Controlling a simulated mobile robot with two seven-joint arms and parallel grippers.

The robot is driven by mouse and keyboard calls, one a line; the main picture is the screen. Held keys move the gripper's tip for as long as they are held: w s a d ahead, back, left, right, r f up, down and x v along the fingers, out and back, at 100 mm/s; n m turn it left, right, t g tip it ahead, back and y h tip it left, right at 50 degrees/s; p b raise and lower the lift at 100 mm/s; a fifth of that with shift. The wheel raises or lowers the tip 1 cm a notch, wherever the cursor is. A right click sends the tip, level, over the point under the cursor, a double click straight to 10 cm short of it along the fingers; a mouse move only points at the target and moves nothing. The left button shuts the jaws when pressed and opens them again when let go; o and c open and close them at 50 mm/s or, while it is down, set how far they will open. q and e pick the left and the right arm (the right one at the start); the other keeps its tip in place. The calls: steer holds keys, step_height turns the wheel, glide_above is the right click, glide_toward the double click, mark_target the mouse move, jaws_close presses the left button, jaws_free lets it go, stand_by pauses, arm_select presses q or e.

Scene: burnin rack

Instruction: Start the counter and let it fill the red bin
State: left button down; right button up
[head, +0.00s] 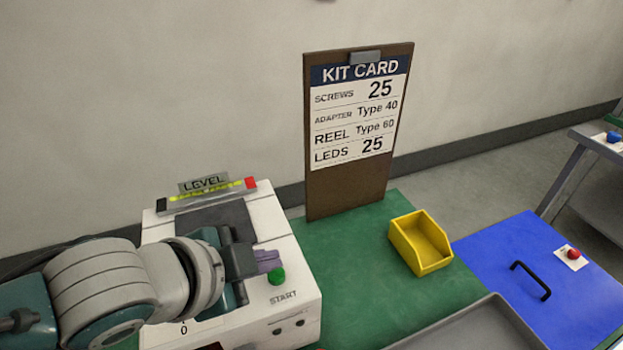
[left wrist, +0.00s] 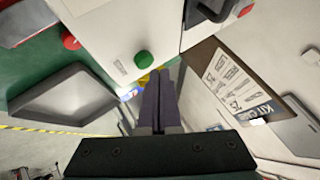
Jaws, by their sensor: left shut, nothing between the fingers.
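The white counter (head: 300,262) stands at the left of the green bench top, with a green START button (head: 277,276) on its top and a small display reading 0 on its front. My left gripper (head: 268,261) is shut and empty, its purple fingers close beside the button in the head view. In the left wrist view the fingertips (left wrist: 158,73) appear just below and right of the green button (left wrist: 143,59); I cannot tell whether they touch. I cannot make out a red bin with certainty. My right gripper is not in view.
A LEVEL gauge (head: 208,195) sits at the counter's back. A kit card board (head: 343,190) stands upright behind the bench. A yellow bin (head: 432,259), a grey tray (head: 470,330) and a blue panel (head: 500,260) with a black handle (head: 530,281) lie to the right.

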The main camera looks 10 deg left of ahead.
mark_target(269, 284)
arm_select(q)
steer(key=shift+f, duration=0.35)
steer(key=shift+f+b, duration=0.5)
stand_by(0.5)
steer(key=shift+r, duration=0.1)
steer(key=shift+r+p, duration=0.8)
steer(key=shift+p, duration=0.2)
steer(key=shift+r, duration=0.1)
step_height(269, 284, up, 5)
steer(key=p, duration=0.5)
stand_by(0.6)
